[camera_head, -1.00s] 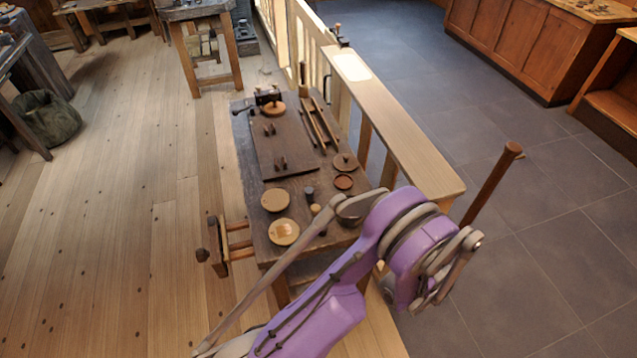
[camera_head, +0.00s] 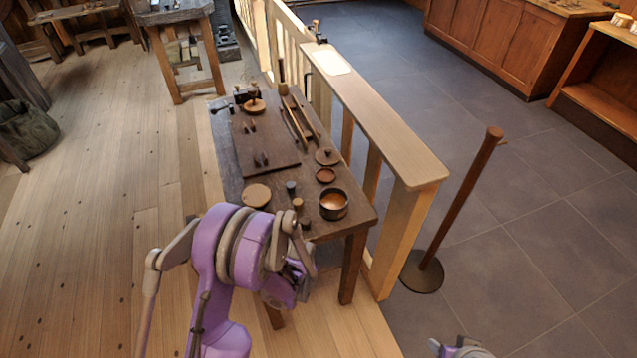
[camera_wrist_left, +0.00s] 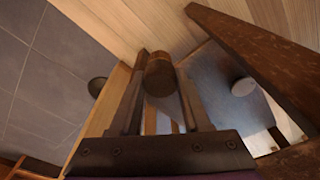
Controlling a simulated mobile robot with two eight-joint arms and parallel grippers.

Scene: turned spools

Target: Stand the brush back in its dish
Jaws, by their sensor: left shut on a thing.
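My left gripper (camera_wrist_left: 160,64) is shut on a brown, round-ended wooden piece (camera_wrist_left: 159,78), which looks like the brush; no bristles show. In the head view my purple left wrist (camera_head: 255,245) is in front of the near table end, and its fingertips are hidden. A dark round bowl (camera_head: 333,205) with a pale inside stands near the right front corner of the table (camera_head: 348,228). A shallow reddish dish (camera_head: 326,175) lies just behind it. I cannot tell which is the brush's dish.
A wooden railing (camera_head: 385,110) runs along the table's right side. A post on a round base (camera_head: 422,271) stands on the grey floor beyond it. Small turned pieces (camera_head: 297,203), a pale disc (camera_head: 257,195) and a dark board (camera_head: 262,140) crowd the table.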

